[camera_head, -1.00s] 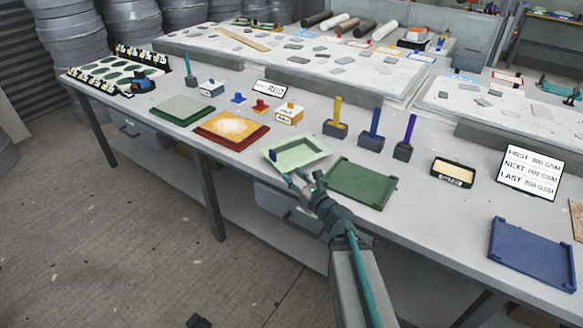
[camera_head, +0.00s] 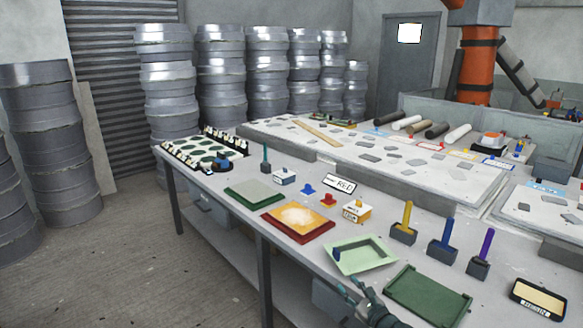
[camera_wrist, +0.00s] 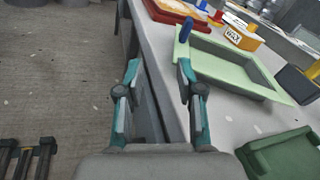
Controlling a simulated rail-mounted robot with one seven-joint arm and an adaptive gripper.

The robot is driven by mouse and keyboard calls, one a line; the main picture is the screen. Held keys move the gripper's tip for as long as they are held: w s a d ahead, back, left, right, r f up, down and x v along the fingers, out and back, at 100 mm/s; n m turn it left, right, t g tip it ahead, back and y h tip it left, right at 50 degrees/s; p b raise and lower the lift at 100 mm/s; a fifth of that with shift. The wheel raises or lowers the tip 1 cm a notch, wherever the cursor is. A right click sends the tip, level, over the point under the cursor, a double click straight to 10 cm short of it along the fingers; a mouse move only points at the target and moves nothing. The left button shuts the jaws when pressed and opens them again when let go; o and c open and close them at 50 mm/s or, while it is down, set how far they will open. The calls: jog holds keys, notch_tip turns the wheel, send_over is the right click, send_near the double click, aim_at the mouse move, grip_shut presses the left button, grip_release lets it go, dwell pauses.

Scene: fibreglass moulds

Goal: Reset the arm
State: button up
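My gripper (camera_head: 352,292) is at the bottom of the head view, by the front edge of the long grey table (camera_head: 246,214). In the wrist view my gripper (camera_wrist: 158,72) has its two teal-padded fingers well apart, with nothing between them. The table edge and floor show beyond the gap. A pale green tray (camera_head: 372,262) lies just beyond the gripper, with a small dark blue piece (camera_head: 336,252) at its left side. The tray also shows right of the fingers in the wrist view (camera_wrist: 228,70).
A dark green tray (camera_head: 428,294) lies right of the pale one. A red-rimmed mould (camera_head: 298,218) and a green-rimmed mould (camera_head: 254,193) lie to the left. Yellow, blue and purple-handled tools (camera_head: 442,240) stand behind. Floor (camera_head: 130,260) is clear in front.

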jog(key=s+a+f+n+g, duration=0.4)
jog(key=s+f+n+g, duration=0.3)
jog(key=f, duration=0.5)
jog(key=s+a+f+n+g, duration=0.45)
jog(key=s+f+n, duration=0.5)
jog(key=f, duration=0.25)
jog(key=s+d+f+n+g+h, duration=0.1)
jog(key=s+f+n+g+h, duration=0.1)
jog(key=s+f, duration=0.4)
jog(key=s+d+f+n+g+h, duration=0.2)
jog(key=s+f+n+g, duration=0.3)
jog(key=s, duration=0.9)
jog(key=s+d+f+n+g+h, duration=0.2)
jog(key=s+f, duration=0.4)
jog(key=s, duration=0.4)
jog(key=shift+s+d+f+n+g+h, duration=0.2)
jog(key=shift+f+n+g+h, duration=0.15)
jog(key=shift+n+g+h, duration=0.45)
